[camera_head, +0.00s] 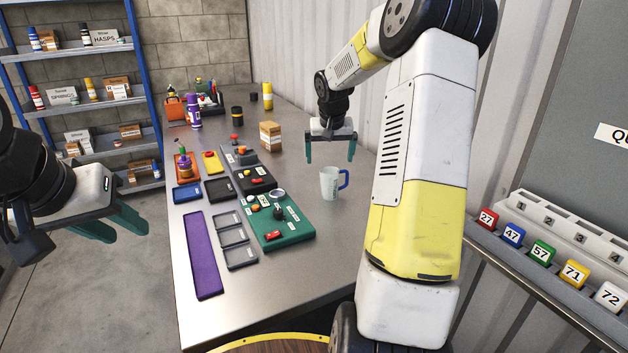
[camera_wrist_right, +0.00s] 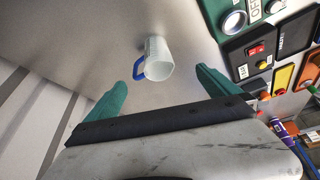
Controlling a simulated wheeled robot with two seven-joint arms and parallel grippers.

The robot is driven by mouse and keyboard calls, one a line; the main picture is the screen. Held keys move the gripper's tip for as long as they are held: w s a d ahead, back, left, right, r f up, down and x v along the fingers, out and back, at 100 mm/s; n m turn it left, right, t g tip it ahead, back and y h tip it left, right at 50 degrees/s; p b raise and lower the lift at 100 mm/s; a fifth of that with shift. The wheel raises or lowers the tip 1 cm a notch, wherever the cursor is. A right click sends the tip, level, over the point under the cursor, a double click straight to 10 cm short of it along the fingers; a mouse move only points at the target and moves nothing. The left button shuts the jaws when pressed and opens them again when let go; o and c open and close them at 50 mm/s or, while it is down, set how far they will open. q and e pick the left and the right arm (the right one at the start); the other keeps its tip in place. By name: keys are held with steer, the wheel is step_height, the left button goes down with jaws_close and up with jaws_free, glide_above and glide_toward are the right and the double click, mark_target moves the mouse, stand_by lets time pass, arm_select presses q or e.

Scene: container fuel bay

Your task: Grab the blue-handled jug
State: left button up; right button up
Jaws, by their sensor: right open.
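The blue-handled jug (camera_head: 329,183) is a white, translucent cup with a blue handle, standing upright on the metal table. In the right wrist view the jug (camera_wrist_right: 158,62) appears ahead of the fingertips, with its handle toward the left finger. My right gripper (camera_head: 331,150) is open and empty, pointing down above and slightly beyond the jug, not touching it. Its two green fingers also show in the right wrist view (camera_wrist_right: 162,88). My left gripper (camera_head: 134,226) has green fingers set apart and empty, left of the table, far from the jug.
Left of the jug lie a green panel (camera_head: 284,228), a purple strip (camera_head: 203,254) and several small trays. A cardboard box (camera_head: 270,137) and a purple bottle (camera_head: 194,111) stand farther back. The corrugated wall (camera_head: 316,60) borders the right side. The table around the jug is clear.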

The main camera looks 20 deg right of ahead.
mark_target(335, 177)
steer(key=shift+m, duration=0.3)
steer(key=x, duration=0.4)
steer(key=d+x, duration=0.1)
steer(key=x, duration=0.3)
steer(key=d+x, duration=0.1)
steer(key=x, duration=0.3)
steer(key=shift+w+d+r, duration=0.1)
steer(key=shift+w+d, duration=0.05)
steer(key=shift+d, duration=0.15)
steer(key=c, duration=1.3)
